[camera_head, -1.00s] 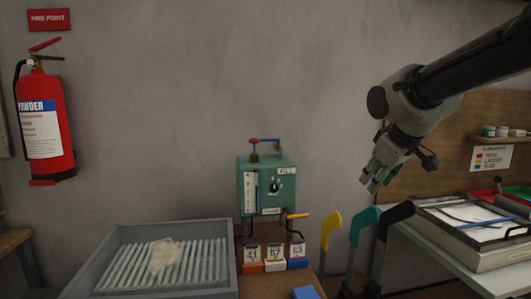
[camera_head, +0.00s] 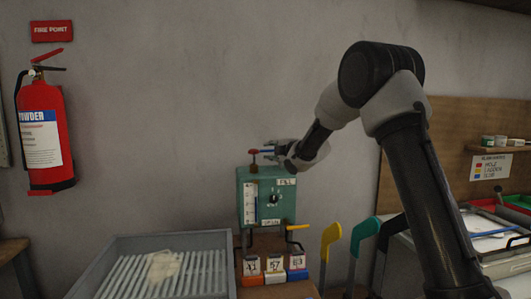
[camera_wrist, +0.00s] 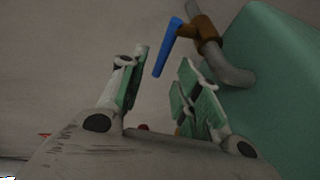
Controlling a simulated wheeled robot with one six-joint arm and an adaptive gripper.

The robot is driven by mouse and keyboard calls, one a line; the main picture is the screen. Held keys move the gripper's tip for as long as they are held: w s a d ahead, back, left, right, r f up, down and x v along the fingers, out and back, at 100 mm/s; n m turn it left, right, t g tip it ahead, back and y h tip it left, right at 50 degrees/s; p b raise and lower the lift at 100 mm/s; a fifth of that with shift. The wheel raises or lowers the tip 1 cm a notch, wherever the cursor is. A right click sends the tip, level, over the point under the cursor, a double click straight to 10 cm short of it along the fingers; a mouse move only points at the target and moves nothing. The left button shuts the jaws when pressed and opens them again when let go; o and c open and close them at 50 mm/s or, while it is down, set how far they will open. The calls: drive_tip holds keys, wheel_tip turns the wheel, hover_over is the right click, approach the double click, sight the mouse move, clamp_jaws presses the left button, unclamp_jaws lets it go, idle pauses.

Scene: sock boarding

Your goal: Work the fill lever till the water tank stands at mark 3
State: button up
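The water tank (camera_head: 285,206) is a green box against the wall, with a white gauge strip (camera_head: 249,203) on its front. The gauge marks and level are too small to read. The fill lever is blue; in the head view my gripper (camera_head: 279,150) is at it above the tank and largely hides it. In the wrist view the blue lever (camera_wrist: 168,47) sticks out from a brown valve (camera_wrist: 209,38) on a grey pipe. My gripper (camera_wrist: 163,60) is open, and the lever's free end shows between its spread fingers. I cannot tell whether they touch it.
A red knob (camera_head: 253,153) stands at the tank's top left, and a yellow lever (camera_head: 298,227) sits below the tank. A grey ribbed tray (camera_head: 110,290) is at lower left. Coloured-handled boards, one yellow (camera_head: 331,238), stand to the right.

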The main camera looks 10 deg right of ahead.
sight(266, 151)
drive_tip(key=x, duration=0.5)
drive_tip(key=shift+f, duration=0.1)
drive_tip(key=shift+c, duration=0.5)
clamp_jaws()
